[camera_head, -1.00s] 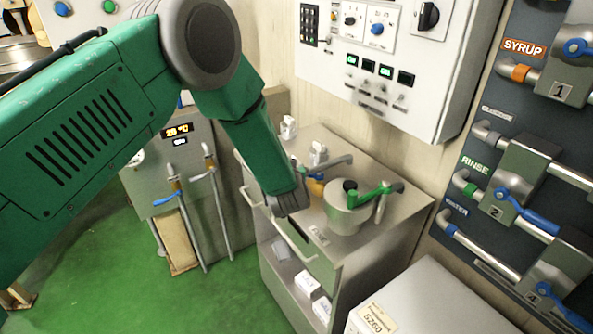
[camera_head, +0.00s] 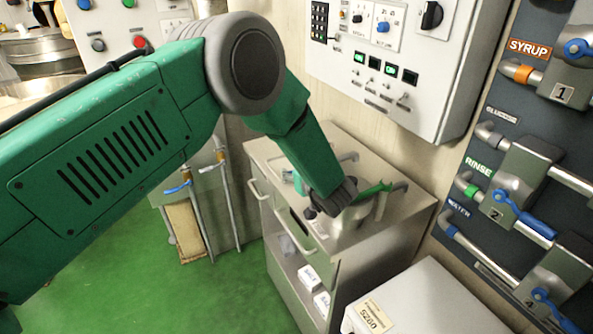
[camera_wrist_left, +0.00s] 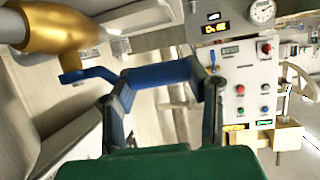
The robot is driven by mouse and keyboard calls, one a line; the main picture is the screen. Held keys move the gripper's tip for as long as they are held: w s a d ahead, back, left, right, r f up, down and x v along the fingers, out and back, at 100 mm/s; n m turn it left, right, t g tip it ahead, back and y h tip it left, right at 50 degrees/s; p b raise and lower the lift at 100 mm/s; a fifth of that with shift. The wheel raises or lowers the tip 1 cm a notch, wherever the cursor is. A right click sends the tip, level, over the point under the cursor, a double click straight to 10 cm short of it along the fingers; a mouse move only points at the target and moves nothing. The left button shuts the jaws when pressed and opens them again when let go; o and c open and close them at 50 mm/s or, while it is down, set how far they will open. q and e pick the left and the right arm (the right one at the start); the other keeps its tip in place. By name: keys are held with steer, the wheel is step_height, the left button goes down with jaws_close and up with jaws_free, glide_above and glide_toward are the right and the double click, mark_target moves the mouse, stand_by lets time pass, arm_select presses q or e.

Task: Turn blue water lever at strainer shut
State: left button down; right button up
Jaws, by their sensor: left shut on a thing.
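My left gripper (camera_head: 330,205) is at the metal strainer pot (camera_head: 350,222) on the steel cabinet and covers part of it. A green handle (camera_head: 373,190) shows at the pot's right. In the left wrist view, a blue lever (camera_wrist_left: 160,73) runs from a brass valve body (camera_wrist_left: 52,38) at upper left. The two dark fingers stand at either end of the lever's thick blue grip, shut on it. In the head view, my gripper and forearm hide this lever and valve. My right gripper does not show.
A wall panel at right carries several valves with blue levers (camera_head: 522,212). A white control box (camera_head: 390,60) hangs above the cabinet (camera_head: 320,245). A pale box (camera_head: 415,300) stands in front.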

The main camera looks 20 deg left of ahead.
arm_select(q)
steer(key=c, duration=0.9)
jaws_free()
steer(key=shift+d, duration=0.15)
steer(key=shift+o, duration=0.2)
steer(key=shift+d, duration=0.1)
steer(key=shift+s+d+r, duration=0.1)
steer(key=shift+s+d, duration=0.05)
steer(key=v, duration=1.1)
steer(key=shift+s+d, duration=0.2)
steer(key=shift+d, duration=0.05)
steer(key=shift+a+r, duration=0.1)
steer(key=shift+a, duration=0.05)
